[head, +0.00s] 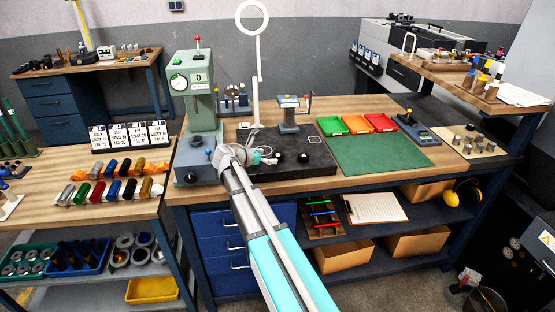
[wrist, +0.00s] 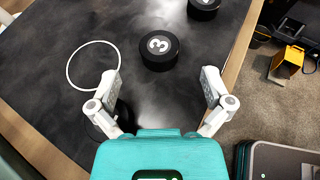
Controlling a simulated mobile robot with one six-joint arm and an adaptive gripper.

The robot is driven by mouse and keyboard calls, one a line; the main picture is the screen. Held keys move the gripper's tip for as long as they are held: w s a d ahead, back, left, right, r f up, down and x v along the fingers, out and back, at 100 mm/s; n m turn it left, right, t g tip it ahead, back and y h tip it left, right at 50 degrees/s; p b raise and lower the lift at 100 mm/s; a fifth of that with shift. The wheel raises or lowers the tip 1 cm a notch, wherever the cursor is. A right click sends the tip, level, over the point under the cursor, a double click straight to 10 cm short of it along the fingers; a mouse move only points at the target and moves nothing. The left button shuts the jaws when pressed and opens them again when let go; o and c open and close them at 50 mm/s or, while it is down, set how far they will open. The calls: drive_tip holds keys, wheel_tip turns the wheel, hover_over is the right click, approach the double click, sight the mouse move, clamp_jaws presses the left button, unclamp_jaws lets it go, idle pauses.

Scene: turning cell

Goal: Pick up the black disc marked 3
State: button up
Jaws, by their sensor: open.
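The black disc marked 3 (wrist: 160,48) lies flat on a dark plate (wrist: 60,30) in the wrist view, its white number facing up. My gripper (wrist: 161,84) is open and empty. Its two fingers are spread wide, and the disc shows beyond the fingertips, between their lines, not touching them. A second black disc (wrist: 204,6) with a white mark is cut by the top edge. A dark round thing (wrist: 122,112) is partly hidden behind the left finger. In the head view my gripper (head: 236,156) is over the left part of the dark plate (head: 318,164); I cannot read any number there.
A thin white ring (wrist: 70,65) shows left of the disc in the wrist view. In the head view a green press (head: 203,115) stands left of the plate, a small stand (head: 289,115) behind it. Coloured trays (head: 357,124) and a green mat (head: 380,153) are to the right.

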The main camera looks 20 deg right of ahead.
sight(278, 155)
drive_tip(key=shift+b+x, duration=0.9)
drive_tip(key=shift+x, duration=1.75)
drive_tip(key=shift+r, duration=0.1)
clamp_jaws()
drive_tip(key=shift+w+r, duration=0.1)
drive_tip(key=shift+r, duration=0.1)
drive_tip(key=shift+r+p, duration=1)
drive_tip(key=shift+p, duration=0.2)
drive_tip(key=s+a+r+p, duration=0.8)
drive_tip(key=s+r+p, duration=0.2)
drive_tip(key=s, duration=0.1)
drive_tip(key=shift+a+r+p, duration=0.3)
drive_tip(key=shift+a+r, duration=0.05)
